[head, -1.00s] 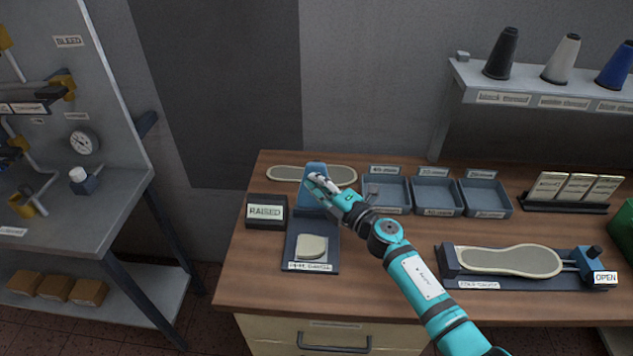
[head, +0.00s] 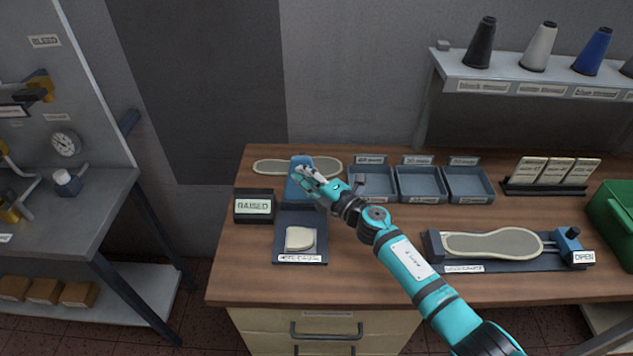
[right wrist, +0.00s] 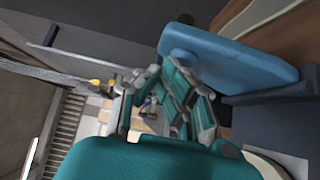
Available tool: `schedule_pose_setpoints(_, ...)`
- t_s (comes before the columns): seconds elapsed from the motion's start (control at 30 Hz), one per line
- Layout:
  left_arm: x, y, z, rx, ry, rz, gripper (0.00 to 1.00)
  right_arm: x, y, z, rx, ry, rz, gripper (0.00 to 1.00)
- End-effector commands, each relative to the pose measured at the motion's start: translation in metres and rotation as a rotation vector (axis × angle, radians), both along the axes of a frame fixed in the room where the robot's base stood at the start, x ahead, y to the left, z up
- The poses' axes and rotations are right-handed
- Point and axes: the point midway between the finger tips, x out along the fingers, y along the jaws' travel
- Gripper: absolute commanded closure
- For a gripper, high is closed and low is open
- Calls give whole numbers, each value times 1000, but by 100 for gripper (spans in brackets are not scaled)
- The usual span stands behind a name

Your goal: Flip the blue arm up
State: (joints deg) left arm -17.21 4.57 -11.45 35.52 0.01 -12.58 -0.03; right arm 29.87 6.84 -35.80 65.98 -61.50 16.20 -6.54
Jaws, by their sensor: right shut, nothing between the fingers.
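The blue arm (head: 301,164) stands raised at the back of a dark press base (head: 287,246) on the bench. In the right wrist view the blue arm (right wrist: 235,65) is a flat plate with rounded corners, just beyond my fingers. A pale pad (head: 299,238) lies on the base, uncovered. The sign (head: 253,206) beside it reads RAISED. My right gripper (head: 305,176) is shut and empty, in front of the blue arm; the right wrist view shows its fingers (right wrist: 165,105) close to the plate. I cannot tell whether they touch. My left gripper is not in view.
Blue-grey trays (head: 420,183) stand right of my right arm. A clamp holding a sole (head: 492,244) lies at the right, with a sign reading OPEN. An insole (head: 270,166) lies behind the blue arm. Bench space left of the clamp is partly free.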

Motion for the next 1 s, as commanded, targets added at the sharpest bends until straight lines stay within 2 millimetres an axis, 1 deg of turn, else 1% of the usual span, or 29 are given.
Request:
schedule_pose_setpoints(0.07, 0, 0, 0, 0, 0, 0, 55, -7, -9, -1, -4, -1, -1, 100)
schedule_pose_setpoints(0.4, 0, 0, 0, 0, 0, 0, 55, -58, -58, -1, -4, 2, 1, 100)
schedule_pose_setpoints(0.5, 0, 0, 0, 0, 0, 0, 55, -69, -69, -1, -1, 2, 1, 100)
schedule_pose_setpoints(0.7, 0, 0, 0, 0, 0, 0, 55, -80, -79, 0, -1, 1, 2, 100)
schedule_pose_setpoints(0.87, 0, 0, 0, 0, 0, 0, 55, -82, -81, 1, 8, 5, -6, 100)
schedule_pose_setpoints(0.97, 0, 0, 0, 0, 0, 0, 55, -83, -86, 7, 80, 35, -76, 100)
schedule_pose_setpoints(1.0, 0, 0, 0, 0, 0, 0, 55, -84, -92, 10, 134, 63, -132, 100)
